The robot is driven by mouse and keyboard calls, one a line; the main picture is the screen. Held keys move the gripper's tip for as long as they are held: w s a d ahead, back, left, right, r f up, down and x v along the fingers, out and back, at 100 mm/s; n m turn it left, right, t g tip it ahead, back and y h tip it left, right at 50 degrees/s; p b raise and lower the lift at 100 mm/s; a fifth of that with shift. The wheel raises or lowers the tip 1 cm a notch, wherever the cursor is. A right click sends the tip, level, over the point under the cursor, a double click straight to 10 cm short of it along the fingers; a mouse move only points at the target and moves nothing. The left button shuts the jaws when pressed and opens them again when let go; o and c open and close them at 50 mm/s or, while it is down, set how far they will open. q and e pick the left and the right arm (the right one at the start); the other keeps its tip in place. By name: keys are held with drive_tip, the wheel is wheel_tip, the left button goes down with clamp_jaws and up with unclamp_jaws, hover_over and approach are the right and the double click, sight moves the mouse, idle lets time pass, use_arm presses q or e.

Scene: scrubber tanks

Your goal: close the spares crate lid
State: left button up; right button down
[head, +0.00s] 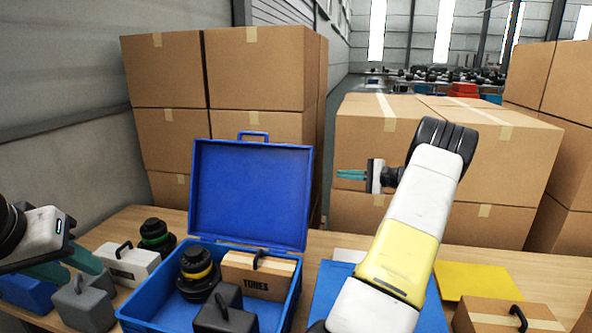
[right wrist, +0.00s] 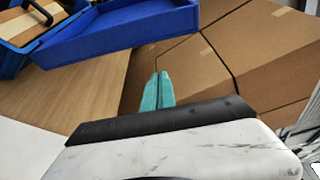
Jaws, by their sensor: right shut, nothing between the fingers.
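The blue spares crate (head: 215,256) stands on the wooden table, with its blue lid (head: 252,194) open and leaning slightly back behind it. A handle (head: 253,136) sits on the lid's upper edge. Inside the crate are a black part with a yellow ring (head: 196,264), a TUBES box (head: 258,275) and a dark handled block (head: 226,312). My right gripper (head: 340,174) is shut and empty, right of the lid and apart from it. The right wrist view shows its closed fingers (right wrist: 157,92) and the lid (right wrist: 125,32).
Left of the crate are a grey handled block (head: 84,302), a white handled box (head: 126,262) and a black-green part (head: 156,236). Stacked cartons (head: 262,75) stand behind the table. A yellow panel (head: 485,281) and a handled carton (head: 508,316) lie to the right.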

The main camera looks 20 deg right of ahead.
drive_tip(key=w+a, duration=0.5)
drive_tip(key=a, duration=0.2)
idle(0.5)
drive_tip(key=shift+a+r, duration=0.1)
